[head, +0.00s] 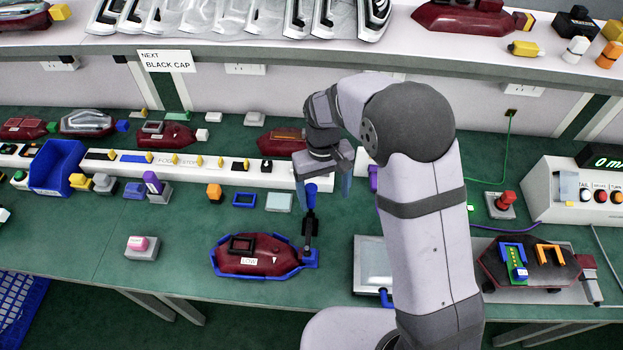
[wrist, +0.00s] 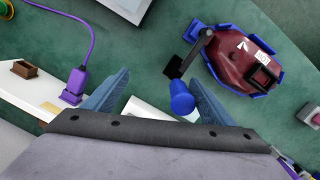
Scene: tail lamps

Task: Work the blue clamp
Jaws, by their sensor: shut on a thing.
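The blue clamp has a blue knob (head: 310,190) on a dark lever that stands up at the right end of a blue fixture (head: 311,262). A dark red tail lamp (head: 262,262) with a black frame and a white label lies in the fixture. My gripper (head: 322,189) is over the lever's top, its blue fingers on either side of the knob, shut on it. In the wrist view the knob (wrist: 182,100) shows between the fingers, nearer the right one, with the lever running up to the lamp (wrist: 240,65). The exact contact is hard to see.
A pale tray (head: 372,262) lies right of the fixture, partly behind my arm. A pink button (head: 139,243) is to the left. A white rail (head: 225,168) with small parts runs behind. Another fixture (head: 530,262) stands at right.

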